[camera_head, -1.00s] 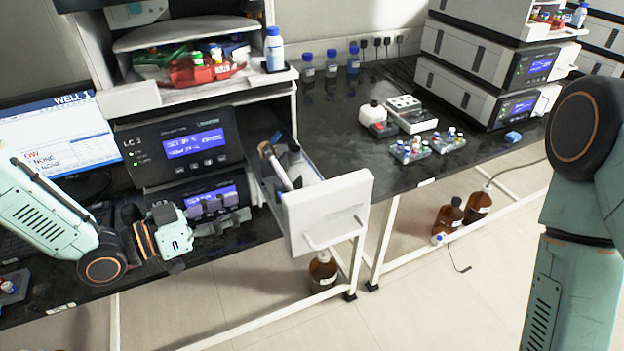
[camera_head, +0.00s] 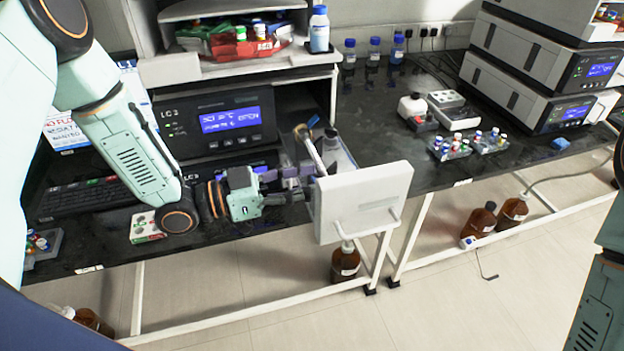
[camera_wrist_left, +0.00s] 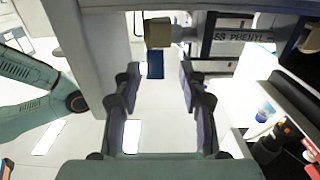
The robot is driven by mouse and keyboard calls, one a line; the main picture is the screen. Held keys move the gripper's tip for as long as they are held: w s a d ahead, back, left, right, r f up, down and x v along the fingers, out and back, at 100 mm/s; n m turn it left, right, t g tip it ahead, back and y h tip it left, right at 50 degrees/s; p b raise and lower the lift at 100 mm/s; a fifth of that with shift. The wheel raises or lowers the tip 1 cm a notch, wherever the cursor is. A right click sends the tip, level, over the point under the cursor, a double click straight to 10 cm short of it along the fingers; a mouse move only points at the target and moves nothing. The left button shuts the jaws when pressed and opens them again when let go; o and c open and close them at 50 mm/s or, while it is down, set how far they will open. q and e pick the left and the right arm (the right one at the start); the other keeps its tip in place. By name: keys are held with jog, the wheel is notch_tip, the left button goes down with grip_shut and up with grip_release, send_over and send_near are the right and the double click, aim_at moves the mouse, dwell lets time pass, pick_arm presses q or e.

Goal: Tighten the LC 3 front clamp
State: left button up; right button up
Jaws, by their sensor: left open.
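The LC 3 unit (camera_head: 218,122) has a lit blue display. Its white-fronted drawer (camera_head: 362,202) is pulled out. A pale column (camera_head: 314,153) lies in it, tilted in the picture, with a tan end fitting (camera_head: 301,131). In the left wrist view the column (camera_wrist_left: 238,44) shows lettering reading "PHENYL", and its tan fitting (camera_wrist_left: 158,33) is beyond the fingertips. I cannot tell which part is the front clamp. My left gripper (camera_head: 300,183) is beside the drawer, just behind its front panel. Its fingers (camera_wrist_left: 158,88) are open with nothing between them. My right gripper is out of view.
A shelf with a red tray (camera_head: 250,46) and a white bottle (camera_head: 319,30) is above the unit. Vial racks (camera_head: 470,145) and a white device (camera_head: 453,110) stand right on the dark bench. Brown bottles (camera_head: 345,262) are below.

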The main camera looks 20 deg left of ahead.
pick_arm(q)
jog(key=shift+s+d+r, duration=0.1)
jog(key=shift+d+r, duration=0.1)
jog(key=shift+d, duration=0.45)
jog(key=shift+w+d, duration=0.25)
jog(key=shift+d, duration=0.1)
jog(key=shift+w+a+f, duration=0.2)
jog(key=shift+w, duration=0.1)
jog(key=shift+a, duration=0.1)
jog(key=shift+c, duration=0.7)
jog(key=shift+s+r, duration=0.2)
jog(key=shift+s, duration=0.2)
jog(key=c, duration=0.4)
jog(key=shift+w+f, duration=0.15)
jog(key=shift+w, duration=0.05)
grip_shut()
jog(key=shift+s, duration=0.1)
